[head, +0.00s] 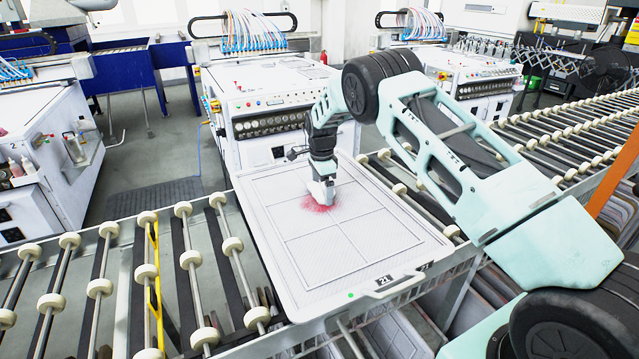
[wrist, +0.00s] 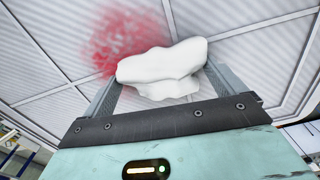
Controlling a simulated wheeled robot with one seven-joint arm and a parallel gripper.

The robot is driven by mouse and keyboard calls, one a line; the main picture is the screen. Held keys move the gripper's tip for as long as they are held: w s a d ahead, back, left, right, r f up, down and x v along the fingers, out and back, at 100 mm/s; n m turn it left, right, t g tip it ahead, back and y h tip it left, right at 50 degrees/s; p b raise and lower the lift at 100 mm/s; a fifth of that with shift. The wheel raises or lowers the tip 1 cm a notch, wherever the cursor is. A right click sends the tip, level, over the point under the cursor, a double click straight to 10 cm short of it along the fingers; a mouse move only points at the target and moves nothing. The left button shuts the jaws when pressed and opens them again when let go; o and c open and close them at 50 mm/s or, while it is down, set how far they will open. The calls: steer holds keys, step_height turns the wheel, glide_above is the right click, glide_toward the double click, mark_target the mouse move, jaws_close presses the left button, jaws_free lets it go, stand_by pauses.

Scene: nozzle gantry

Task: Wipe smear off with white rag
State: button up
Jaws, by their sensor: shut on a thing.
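A red smear (head: 319,203) lies on the white panelled tray (head: 365,263), around and below my gripper in the head view. In the wrist view the smear (wrist: 128,40) spreads above and left of the white rag (wrist: 163,68). My gripper (wrist: 160,85) is shut on the rag, which is bunched between its fingers. The rag overlaps the lower edge of the smear in the picture. In the head view my gripper (head: 322,190) points down at the tray, and the rag looks pale at its tip. I cannot tell whether the rag touches the surface.
The tray rests on a roller conveyor (head: 205,335) and has a handle (head: 392,285) and a number tag at its front edge. White machines with knobs (head: 275,122) stand behind it. More rollers (head: 560,140) run along the right. The tray's front half is clear.

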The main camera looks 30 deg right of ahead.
mark_target(322, 196)
steer(key=shift+s+f, duration=0.4)
steer(key=shift+s, duration=0.4)
steer(key=shift+s+r+p, duration=0.15)
steer(key=shift+s+p, duration=0.75)
steer(key=shift+s, duration=2.1)
steer(key=shift+a+r, duration=0.15)
steer(key=shift+a, duration=0.9)
steer(key=shift+w+r+b, duration=0.2)
steer(key=shift+w+b, duration=0.1)
steer(key=shift+w, duration=1.45)
steer(key=shift+w+d+f+b, duration=0.1)
steer(key=shift+w+f+b, duration=0.1)
steer(key=shift+w+b, duration=0.75)
steer(key=shift+w+f+b, duration=0.15)
steer(key=shift+w+b, duration=0.15)
steer(key=shift+w, duration=1.75)
steer(key=shift+w+r, duration=0.1)
steer(key=shift+r, duration=0.05)
